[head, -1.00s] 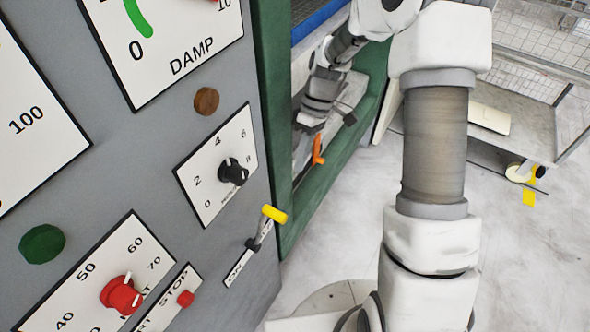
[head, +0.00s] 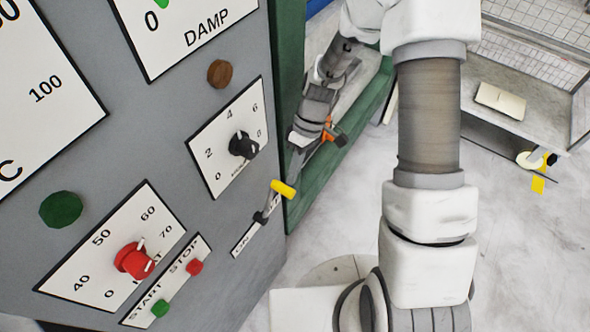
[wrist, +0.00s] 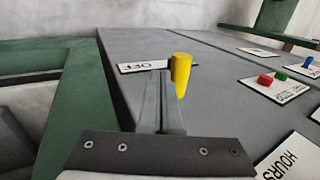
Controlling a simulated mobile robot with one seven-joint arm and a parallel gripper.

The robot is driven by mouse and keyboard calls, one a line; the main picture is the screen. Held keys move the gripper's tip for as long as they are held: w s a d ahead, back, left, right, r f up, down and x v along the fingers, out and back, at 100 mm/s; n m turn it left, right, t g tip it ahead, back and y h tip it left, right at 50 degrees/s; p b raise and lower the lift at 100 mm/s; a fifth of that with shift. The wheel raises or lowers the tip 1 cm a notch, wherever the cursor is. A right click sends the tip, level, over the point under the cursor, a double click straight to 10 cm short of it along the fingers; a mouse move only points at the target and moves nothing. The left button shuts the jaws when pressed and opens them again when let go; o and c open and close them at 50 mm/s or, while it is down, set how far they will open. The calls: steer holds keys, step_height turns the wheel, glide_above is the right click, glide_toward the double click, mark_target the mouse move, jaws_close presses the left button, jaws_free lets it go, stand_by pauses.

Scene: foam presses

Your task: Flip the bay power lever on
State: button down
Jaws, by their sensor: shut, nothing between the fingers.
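The bay power lever has a dark stem and a yellow grip (head: 284,190). It stands at the lower right of the grey panel, on a narrow white plate (head: 243,243). Its grip leans toward the upper right, away from the plate's ON end at the lower left. In the wrist view the yellow grip (wrist: 181,75) stands by the OFF label (wrist: 140,67). My gripper (wrist: 162,74) is shut and empty, its fingertips close to the left of the grip; I cannot tell whether they touch. In the head view its fingertips are not clearly seen.
The panel also bears a black knob (head: 243,145), a red dial (head: 134,259), a red stop button (head: 194,267), a green start button (head: 160,308) and round green (head: 61,210) and brown (head: 220,73) pieces. A green press frame (head: 345,150) adjoins it.

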steer(key=shift+s+a+r, duration=0.1)
steer(key=s+a+r, duration=0.1)
steer(key=s, duration=0.1)
steer(key=s+a+r, duration=0.1)
steer(key=a, duration=0.1)
steer(key=s+a+r, duration=0.1)
steer(key=s, duration=0.1)
steer(key=shift+s+a, duration=0.15)
steer(key=shift+s, duration=0.15)
steer(key=shift+s+a+r, duration=0.1)
steer(key=shift+s+a, duration=0.7)
steer(key=shift+s, duration=0.25)
steer(key=shift+r, duration=0.1)
steer(key=p+v, duration=0.1)
steer(key=v, duration=1.6)
steer(key=shift+w, duration=0.2)
steer(key=shift+r, duration=0.1)
